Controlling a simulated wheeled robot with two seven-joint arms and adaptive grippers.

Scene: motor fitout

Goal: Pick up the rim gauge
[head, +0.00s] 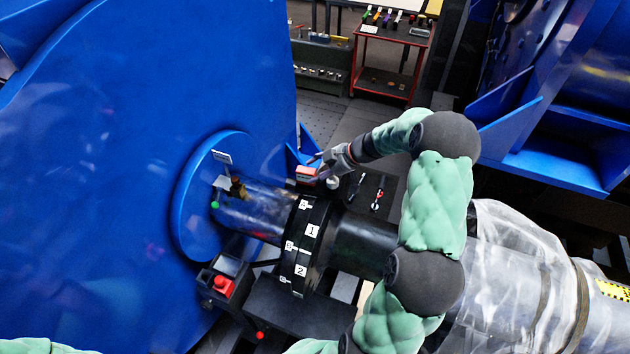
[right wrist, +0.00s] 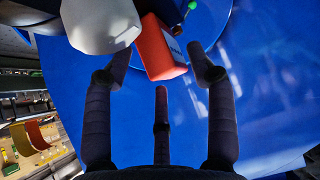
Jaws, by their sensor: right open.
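A red-orange block with a pale label, which looks like the rim gauge (head: 306,174), sits by the top of the black numbered coupling ring (head: 311,232). My right gripper (head: 325,164) is just beside it, coming in from the upper right. In the right wrist view the block (right wrist: 160,50) shows between and beyond the open dark fingers of the right gripper (right wrist: 160,68). I see no finger closed on it, and whether any finger touches it I cannot tell. My left gripper is out of view.
A white rounded part (right wrist: 100,25) is close to the fingers. A large blue housing (head: 150,120) fills the left, with a red button box (head: 222,286) below the shaft. Hand tools lie on a dark surface (head: 370,187). A red cart (head: 388,60) stands behind.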

